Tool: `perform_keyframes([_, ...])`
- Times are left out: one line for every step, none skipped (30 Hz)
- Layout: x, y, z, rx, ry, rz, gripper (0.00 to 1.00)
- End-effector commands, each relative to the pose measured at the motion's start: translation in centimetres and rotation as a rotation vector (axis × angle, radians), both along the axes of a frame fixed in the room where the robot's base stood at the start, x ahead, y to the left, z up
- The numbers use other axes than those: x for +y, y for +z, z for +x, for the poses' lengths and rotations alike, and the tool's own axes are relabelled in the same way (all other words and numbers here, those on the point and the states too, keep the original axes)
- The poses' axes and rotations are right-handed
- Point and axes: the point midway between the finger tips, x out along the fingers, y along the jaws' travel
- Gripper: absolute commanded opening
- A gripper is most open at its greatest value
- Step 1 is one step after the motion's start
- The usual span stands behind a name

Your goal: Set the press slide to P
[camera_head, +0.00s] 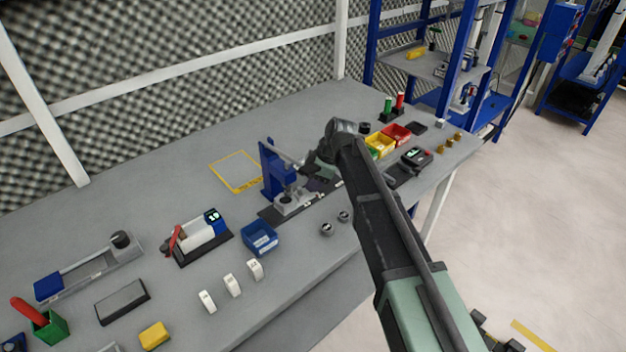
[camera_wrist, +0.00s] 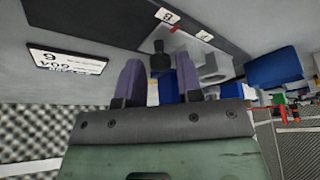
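The blue press (camera_head: 272,172) stands on the workbench, with a grey slide (camera_head: 292,203) at its foot on a dark base strip. In the wrist view the grey slide body (camera_wrist: 213,66) is beside a black knob (camera_wrist: 160,60). My gripper (camera_wrist: 159,75) is open, its two purple fingers apart with the knob showing between their tips and no contact visible. Small white letter labels (camera_wrist: 167,16) lie along the dark strip (camera_wrist: 110,18); one looks like B, the other (camera_wrist: 204,35) is too small to read. A small red mark (camera_wrist: 175,28) sits between them. In the head view my gripper (camera_head: 318,172) is right of the press, partly hidden.
A blue bin (camera_head: 260,238) stands in front of the press. Two round knobs (camera_head: 335,222) lie near the bench edge. Yellow (camera_head: 379,146) and red (camera_head: 397,134) bins stand behind my arm. A yellow outlined square (camera_head: 236,171) left of the press is clear.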

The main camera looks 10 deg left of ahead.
Motion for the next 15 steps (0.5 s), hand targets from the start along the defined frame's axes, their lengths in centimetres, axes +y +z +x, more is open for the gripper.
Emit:
perform_keyframes([-0.2,1.2,0.0,0.000,-0.001,0.000,0.33])
perform_keyframes([-0.4,1.8,0.0,0.000,-0.001,0.000,0.33])
perform_keyframes([-0.7,2.6,0.1,0.000,0.000,0.000,0.33])
perform_keyframes([-0.9,3.3,0.1,0.000,0.000,0.000,0.33])
perform_keyframes([-1.2,4.1,0.1,0.000,0.000,0.000,0.33])
perform_keyframes([-1.6,5.1,0.2,0.000,-0.001,0.000,0.33])
perform_keyframes([-1.9,5.9,0.2,-0.001,-0.001,0.000,0.33])
perform_keyframes([-2.2,6.6,0.3,0.000,-0.002,0.000,0.33])
perform_keyframes([-2.6,7.6,0.3,0.000,-0.002,0.000,0.33])
perform_keyframes([-2.8,8.2,0.3,0.000,-0.002,0.000,0.33])
perform_keyframes([-3.1,8.8,0.4,-0.001,-0.001,0.000,0.33])
perform_keyframes([-3.4,9.3,0.4,-0.001,-0.001,0.000,0.33])
perform_keyframes([-3.6,9.6,0.4,-0.001,-0.001,0.000,0.33])
perform_keyframes([-3.7,9.8,0.5,-0.001,-0.001,0.000,0.33])
perform_keyframes([-3.9,9.9,0.5,-0.001,-0.001,0.000,0.33])
